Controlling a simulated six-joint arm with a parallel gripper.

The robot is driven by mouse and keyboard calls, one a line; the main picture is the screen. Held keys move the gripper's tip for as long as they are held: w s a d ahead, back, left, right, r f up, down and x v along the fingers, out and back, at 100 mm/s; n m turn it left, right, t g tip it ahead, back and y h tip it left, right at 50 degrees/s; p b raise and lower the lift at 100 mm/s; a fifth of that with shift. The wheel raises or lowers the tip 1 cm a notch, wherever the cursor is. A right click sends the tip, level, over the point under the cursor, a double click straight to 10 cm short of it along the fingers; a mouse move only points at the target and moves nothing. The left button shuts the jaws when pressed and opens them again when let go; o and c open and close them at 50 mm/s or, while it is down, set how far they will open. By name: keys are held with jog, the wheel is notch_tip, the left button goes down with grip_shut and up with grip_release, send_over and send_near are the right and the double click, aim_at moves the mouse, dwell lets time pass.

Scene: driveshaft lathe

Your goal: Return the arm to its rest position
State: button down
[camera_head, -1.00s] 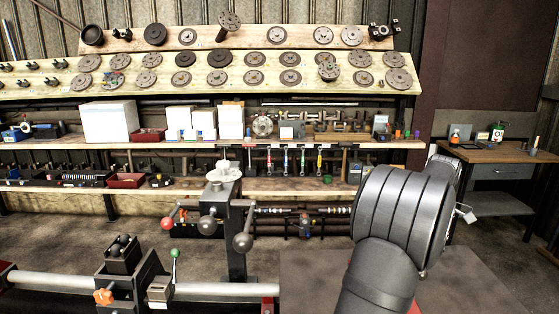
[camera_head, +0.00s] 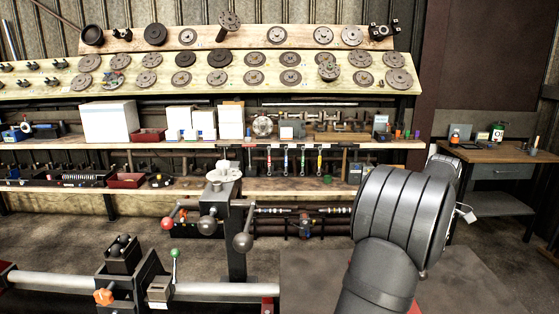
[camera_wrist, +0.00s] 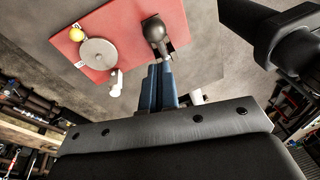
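My arm fills the lower right of the head view, its dark ribbed joint bent above the floor. My gripper cannot be made out in the head view. In the wrist view my gripper (camera_wrist: 160,66) shows as two blue fingers side by side, with no clear gap between them and nothing seen held. They point toward a red surface (camera_wrist: 100,50), which looks some distance beyond the tips.
The lathe's toolpost (camera_head: 225,190) with ball-ended handles stands left of my arm. Silvery lathe bars (camera_head: 60,281) run along the lower left. Shelves with discs (camera_head: 289,58) and boxes (camera_head: 108,122) line the back wall. A wooden side table (camera_head: 500,155) stands at right.

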notch_tip(320, 180, up, 10)
jog(key=w+d, duration=0.2)
jog(key=s+f, duration=0.1)
jog(key=f, duration=0.7)
jog(key=s+f, duration=0.1)
jog(key=f, duration=0.3)
jog(key=shift+s+a+f, duration=0.35)
jog(key=shift+a, duration=0.05)
jog(key=a+r+h, duration=0.2)
jog(key=a+h, duration=0.8)
jog(key=a, duration=0.7)
jog(key=shift+w+a+m+g, duration=0.3)
jog(key=shift+w+m+g, duration=0.1)
